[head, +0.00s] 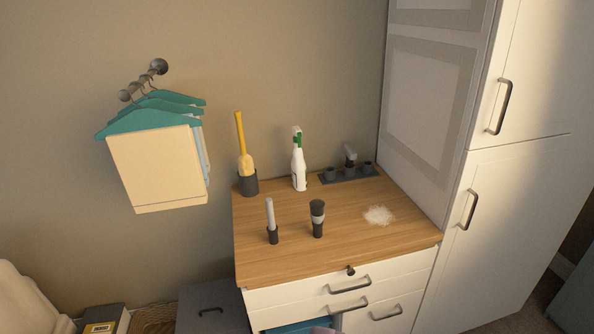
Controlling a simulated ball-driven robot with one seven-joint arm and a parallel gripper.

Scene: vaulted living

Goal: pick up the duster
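A yellow long-handled tool (246,160), which looks like the duster, stands upright in a dark cup (249,184) at the back left of the wooden cabinet top (345,235). Its thin handle points up and its wider part goes down into the cup, so its lower end is hidden. A white fluffy patch (379,215) lies flat at the right of the top; I cannot tell what it is. My gripper is not visible in this view.
A white and green spray bottle (298,165), a grey stick in a dark holder (271,222), a dark torch-like object (317,219) and a dark tray (347,174) share the top. Hangers with cloths (155,165) hang left. A tall white cupboard (520,150) stands right.

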